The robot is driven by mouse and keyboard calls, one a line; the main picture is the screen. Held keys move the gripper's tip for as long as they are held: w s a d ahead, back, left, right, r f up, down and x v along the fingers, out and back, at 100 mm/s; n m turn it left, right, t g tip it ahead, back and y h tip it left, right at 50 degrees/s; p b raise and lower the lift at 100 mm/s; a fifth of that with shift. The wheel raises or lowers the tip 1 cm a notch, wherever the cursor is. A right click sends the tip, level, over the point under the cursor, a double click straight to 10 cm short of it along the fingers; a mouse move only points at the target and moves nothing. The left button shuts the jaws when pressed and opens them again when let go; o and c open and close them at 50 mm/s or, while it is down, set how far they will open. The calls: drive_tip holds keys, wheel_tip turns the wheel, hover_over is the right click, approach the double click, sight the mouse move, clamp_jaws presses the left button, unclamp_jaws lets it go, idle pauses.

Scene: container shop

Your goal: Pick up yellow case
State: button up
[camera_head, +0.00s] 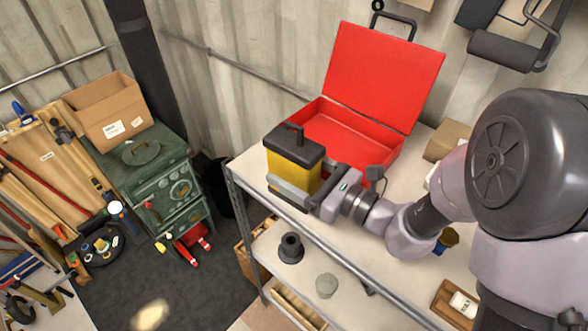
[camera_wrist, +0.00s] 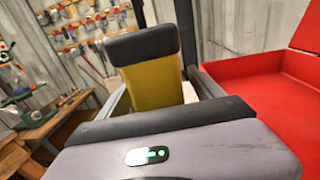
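The yellow case (camera_head: 284,172) has a black lid and a black top handle. It stands upright on the shelf top near its left front corner. My gripper (camera_head: 302,181) reaches in from the right at the case's height, with one finger across its front face. In the wrist view the case (camera_wrist: 153,85) stands between the two spread fingers of my gripper (camera_wrist: 162,92). A gap shows between the case and the right finger. The left finger is close to the case; contact there cannot be told. The far finger is mostly hidden in the head view.
An open red toolbox (camera_head: 345,140) stands right behind the case, with its lid (camera_head: 385,75) up against the wall. The shelf (camera_head: 250,165) has a metal edge. A cardboard box (camera_head: 447,141) is farther right. A green safe-like cabinet (camera_head: 150,180) stands left, apart from the shelf.

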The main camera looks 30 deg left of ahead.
sight(289, 179)
clamp_jaws()
drive_tip(key=shift+r, duration=0.2)
wheel_tip(289, 179, up, 3)
drive_tip(key=shift+r+p, duration=0.15)
drive_tip(key=shift+p, duration=0.45)
drive_tip(key=s+b, duration=0.1)
drive_tip(key=s+d+b, duration=0.1)
drive_tip(key=s, duration=0.1)
drive_tip(key=s+b, duration=0.1)
drive_tip(key=s, duration=0.1)
drive_tip(key=shift+s+d+f, duration=0.2)
drive_tip(key=shift+d, duration=0.1)
drive_tip(key=s+d+r+b, duration=0.1)
drive_tip(key=s+d+b, duration=0.2)
drive_tip(key=s+b, duration=0.6)
drive_tip(key=b, duration=0.5)
drive_tip(key=shift+s+r+b, duration=0.4)
